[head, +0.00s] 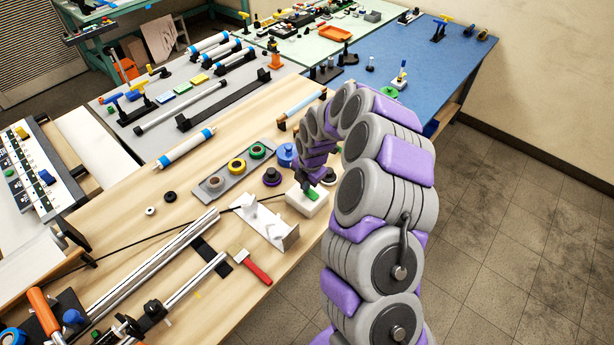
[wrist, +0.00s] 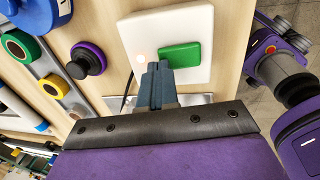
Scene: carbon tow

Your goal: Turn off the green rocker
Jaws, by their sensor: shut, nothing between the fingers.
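The green rocker (wrist: 180,55) sits on a white switch plate (wrist: 140,28) on the wooden table. A small pale glowing spot (wrist: 141,58) shows on the plate beside it. My gripper (wrist: 158,68) is shut and empty, its fingertips over the plate, just beside the rocker's left end in the wrist view. I cannot tell whether the fingertips touch it. In the head view the green rocker (head: 311,194) and white plate (head: 305,207) show at the table's right edge, partly hidden by my arm.
A white bracket (head: 265,225) and a red-handled brush (head: 255,268) lie nearby. The table's edge is close to the plate.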

